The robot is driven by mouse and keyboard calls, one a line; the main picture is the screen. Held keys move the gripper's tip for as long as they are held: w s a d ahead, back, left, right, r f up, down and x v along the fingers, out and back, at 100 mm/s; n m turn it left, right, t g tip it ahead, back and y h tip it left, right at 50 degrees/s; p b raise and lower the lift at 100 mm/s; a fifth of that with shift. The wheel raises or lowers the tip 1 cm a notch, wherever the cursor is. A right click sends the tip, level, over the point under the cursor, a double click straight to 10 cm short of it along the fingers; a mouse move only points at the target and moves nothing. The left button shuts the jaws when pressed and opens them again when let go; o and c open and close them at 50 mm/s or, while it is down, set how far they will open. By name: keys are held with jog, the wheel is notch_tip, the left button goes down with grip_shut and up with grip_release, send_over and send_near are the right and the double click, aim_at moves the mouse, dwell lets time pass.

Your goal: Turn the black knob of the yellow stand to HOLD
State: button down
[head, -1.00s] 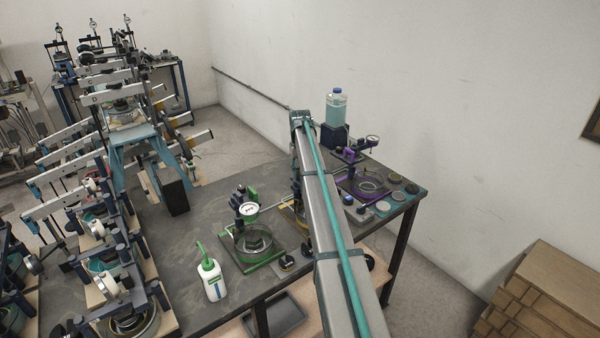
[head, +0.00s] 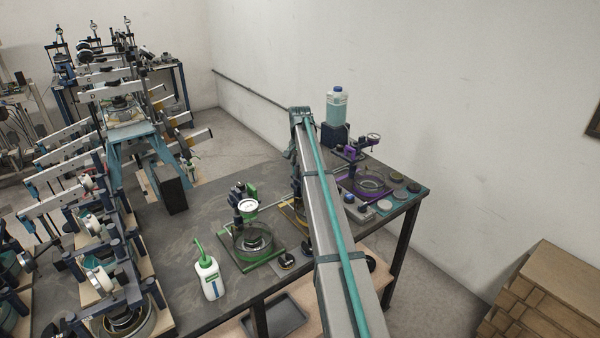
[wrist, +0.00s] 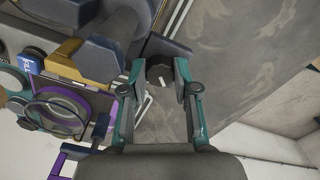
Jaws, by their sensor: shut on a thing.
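The black knob (wrist: 160,71) has a white pointer mark and sits between the fingertips of my gripper (wrist: 159,80) in the wrist view. The gripper is shut on the knob. A yellow part of the stand (wrist: 75,67) shows to the left of the knob, joined to dark grey blocks. In the head view only a little of the yellow stand (head: 288,212) shows, behind my arm. My arm hides the knob and the gripper there. No HOLD label can be read in either view.
The green stand (head: 262,260) and a white bottle with a green nozzle (head: 208,272) stand to the left of my arm. The purple stand (head: 347,187) and a clear bottle (head: 337,106) stand to the right. The grey table (head: 205,235) has bare room at left.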

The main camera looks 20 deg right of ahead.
jog(key=m+b, duration=0.1)
jog(key=m, duration=0.5)
dwell(0.5)
jog(key=c, duration=0.9)
grip_release()
jog(key=shift+o, duration=0.2)
jog(key=shift+r, duration=0.15)
notch_tip(320, 180, up, 12)
